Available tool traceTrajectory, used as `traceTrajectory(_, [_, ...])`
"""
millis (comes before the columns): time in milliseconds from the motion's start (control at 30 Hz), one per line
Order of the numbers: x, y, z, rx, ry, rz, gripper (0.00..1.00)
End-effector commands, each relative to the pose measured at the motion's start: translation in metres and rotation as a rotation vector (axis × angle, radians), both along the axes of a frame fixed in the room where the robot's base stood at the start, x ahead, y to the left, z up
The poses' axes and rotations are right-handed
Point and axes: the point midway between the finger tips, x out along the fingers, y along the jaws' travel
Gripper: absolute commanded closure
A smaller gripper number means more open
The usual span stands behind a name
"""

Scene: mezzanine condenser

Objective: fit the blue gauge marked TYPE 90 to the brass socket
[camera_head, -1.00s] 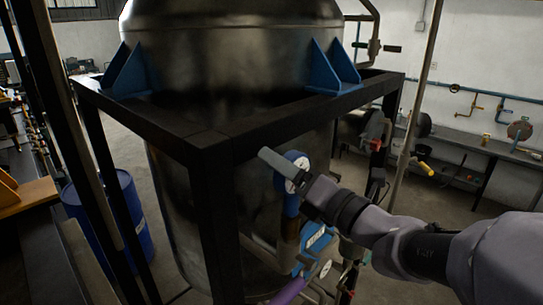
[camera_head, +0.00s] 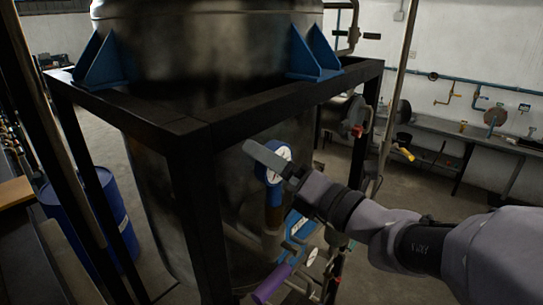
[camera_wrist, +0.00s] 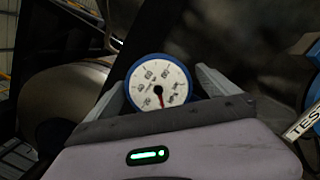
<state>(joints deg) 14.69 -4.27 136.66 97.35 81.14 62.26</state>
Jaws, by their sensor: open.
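The blue-cased gauge (camera_head: 279,154) has a round white dial and stands upright in front of the dark tank's frame. A brown, brass-looking part (camera_head: 273,215) is below it; I cannot tell whether the two are fully joined. In the wrist view the gauge (camera_wrist: 158,85) faces me with a red needle, and its type marking is too small to read. My gripper (camera_head: 268,160) is open around the gauge, one finger on each side in the wrist view (camera_wrist: 162,92). In the head view, the near finger covers part of the gauge.
A second dial (camera_head: 312,257), a purple handle (camera_head: 272,283) and a blue plate (camera_head: 300,226) sit below my gripper. The black frame (camera_head: 190,128) surrounds the tank (camera_head: 210,50) on the left. A "TEST" label (camera_wrist: 303,123) shows at right in the wrist view. A bench (camera_head: 455,142) runs along the wall.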

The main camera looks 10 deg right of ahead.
Motion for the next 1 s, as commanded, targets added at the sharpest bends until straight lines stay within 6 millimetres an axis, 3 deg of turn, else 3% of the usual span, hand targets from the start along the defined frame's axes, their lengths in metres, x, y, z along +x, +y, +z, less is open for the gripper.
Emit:
traceTrajectory(300, [-0.073, -0.062, -0.014, 0.0, -0.001, -0.011, 0.01])
traceTrajectory(500, [-0.107, -0.089, -0.017, 0.001, -0.001, -0.006, 0.01])
traceTrajectory(667, [-0.116, -0.095, -0.016, 0.001, 0.0, -0.002, 0.01])
traceTrajectory(1000, [-0.116, -0.094, -0.018, -0.005, -0.002, 0.0, 0.01])
